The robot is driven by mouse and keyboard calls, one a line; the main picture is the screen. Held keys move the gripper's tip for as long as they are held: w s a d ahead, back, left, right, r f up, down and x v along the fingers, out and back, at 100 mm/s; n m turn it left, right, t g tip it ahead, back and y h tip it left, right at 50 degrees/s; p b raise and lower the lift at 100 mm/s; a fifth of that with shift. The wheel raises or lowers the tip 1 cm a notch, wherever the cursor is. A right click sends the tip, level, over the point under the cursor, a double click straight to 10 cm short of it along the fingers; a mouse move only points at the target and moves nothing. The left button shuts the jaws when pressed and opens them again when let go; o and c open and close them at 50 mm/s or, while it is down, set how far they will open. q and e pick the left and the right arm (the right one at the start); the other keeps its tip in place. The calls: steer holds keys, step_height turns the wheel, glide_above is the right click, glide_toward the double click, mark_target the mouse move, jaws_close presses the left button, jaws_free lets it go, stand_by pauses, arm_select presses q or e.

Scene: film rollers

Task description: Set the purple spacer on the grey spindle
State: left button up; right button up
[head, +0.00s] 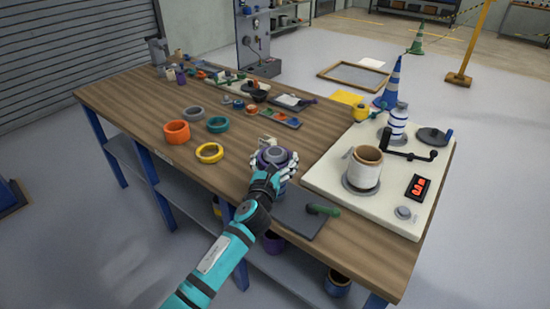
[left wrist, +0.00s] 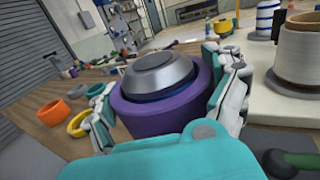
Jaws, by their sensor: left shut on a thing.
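The purple spacer (left wrist: 158,116) is a thick ring between the fingers of my left gripper (head: 274,161), which is shut on it. In the left wrist view the grey spindle's cone-shaped top (left wrist: 160,73) rises through the middle of the ring, with a dark blue band below the cone. The ring is around the spindle and looks about level. In the head view the grey top (head: 274,155) shows between the fingers. How far down the ring sits is hidden by the fingers and palm. My right gripper is not in view.
Orange (head: 177,132), teal (head: 217,125), yellow (head: 209,153) and grey (head: 194,113) rings lie on the wooden table (head: 130,110) to the left. A cream machine plate (head: 325,170) with a wound roller (head: 364,168) stands right. A green-handled tool (head: 322,210) lies close by.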

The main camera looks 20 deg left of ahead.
arm_select(q)
steer(key=shift+f+b, duration=2.2)
steer(key=shift+f, duration=0.65)
steer(key=shift+f+b, duration=1.4)
steer(key=shift+f, duration=0.25)
steer(key=o, duration=1.1)
steer(key=shift+c, duration=0.2)
steer(key=shift+f, duration=0.1)
steer(key=shift+s, duration=0.1)
steer(key=s, duration=1.1)
steer(key=shift+s+d, duration=0.4)
steer(key=shift+d, duration=0.05)
